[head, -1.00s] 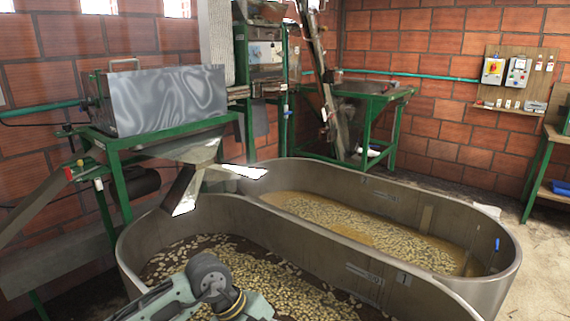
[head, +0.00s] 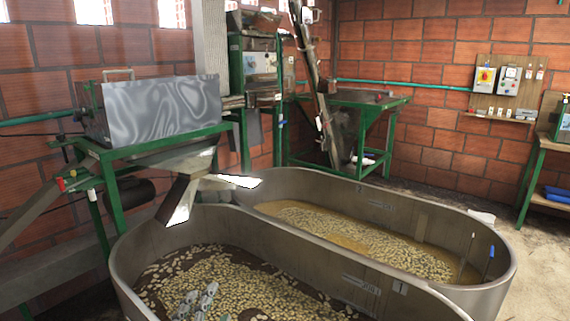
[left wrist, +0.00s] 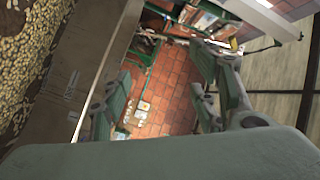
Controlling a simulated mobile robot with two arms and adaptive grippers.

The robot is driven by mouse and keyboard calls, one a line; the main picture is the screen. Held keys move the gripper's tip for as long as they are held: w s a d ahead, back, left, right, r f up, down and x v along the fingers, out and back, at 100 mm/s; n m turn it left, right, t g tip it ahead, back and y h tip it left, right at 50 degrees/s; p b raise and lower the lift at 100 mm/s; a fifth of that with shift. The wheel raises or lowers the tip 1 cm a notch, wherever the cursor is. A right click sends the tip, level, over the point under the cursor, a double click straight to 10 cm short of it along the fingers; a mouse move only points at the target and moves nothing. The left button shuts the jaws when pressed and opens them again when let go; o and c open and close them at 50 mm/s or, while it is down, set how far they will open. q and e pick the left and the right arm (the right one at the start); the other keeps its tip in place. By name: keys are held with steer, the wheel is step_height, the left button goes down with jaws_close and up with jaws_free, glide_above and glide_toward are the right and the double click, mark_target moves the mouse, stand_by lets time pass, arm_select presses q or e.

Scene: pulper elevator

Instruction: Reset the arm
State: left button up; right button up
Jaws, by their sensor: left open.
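My left gripper (head: 196,302) shows at the bottom edge of the head view, in front of the near tank's beans. Only its greenish-grey finger tips are in sight; the rest of the arm is below the frame. In the left wrist view the same gripper (left wrist: 155,92) has its two fingers spread apart with nothing between them. Brick wall and a green-framed table show through the gap. My right gripper is in neither view.
A near metal tank (head: 372,303) and a far one (head: 400,202) hold beans. A pulper with a shiny metal cover (head: 160,108) stands on a green frame at left. A green table (head: 350,98) stands at the back, and switch boxes (head: 485,79) hang on the right wall.

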arm_select(q)
steer(key=s+a+f+n+g+y, duration=0.1)
steer(key=s+a+f+n+g, duration=0.3)
steer(key=f, duration=0.3)
steer(key=s+a+f+n+g+y, duration=0.1)
steer(key=s+a+f+n+g, duration=0.15)
steer(key=s+f, duration=0.5)
steer(key=s+f+n+g+h, duration=0.15)
steer(key=s+f+g, duration=0.25)
steer(key=s, duration=0.4)
steer(key=s+f+n+g+y, duration=0.1)
steer(key=s+f+n+g, duration=0.25)
steer(key=s, duration=0.45)
step_height(320, 180, down, 24)
steer(key=g, duration=0.1)
steer(key=s+a+f+g, duration=0.1)
steer(key=s+a+f, duration=0.1)
steer(key=s+f, duration=1.5)
steer(key=shift+s+a+f+m+g, duration=0.15)
steer(key=shift+s+f+m+g, duration=0.15)
steer(key=shift+s+f+m, duration=0.25)
steer(key=shift+w+f, duration=0.1)
steer(key=shift+w, duration=0.1)
